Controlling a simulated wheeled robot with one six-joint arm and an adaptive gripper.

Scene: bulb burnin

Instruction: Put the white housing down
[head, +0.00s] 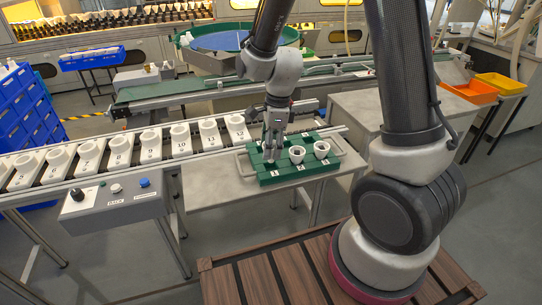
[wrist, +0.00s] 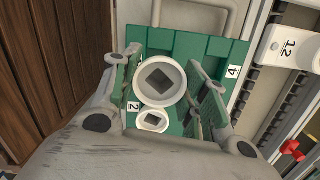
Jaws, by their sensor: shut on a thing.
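My gripper (head: 273,150) points down over the left part of the green tray (head: 290,177). In the wrist view its fingers (wrist: 165,78) are on both sides of a white housing (wrist: 160,80), a round ring with a dark square opening. It is held over or in the tray; I cannot tell whether it touches the bottom. A second white housing (wrist: 153,121) sits in the tray beside it and looks smaller from the wrist. In the head view two white housings (head: 297,154) (head: 321,149) stand in the tray to the right of my gripper.
The tray has metal handles (head: 335,144) and number labels (wrist: 232,72). Behind it runs a line of numbered white holders (head: 151,144). A grey control box (head: 115,198) stands at the left front. Orange and yellow bins (head: 470,92) are far right.

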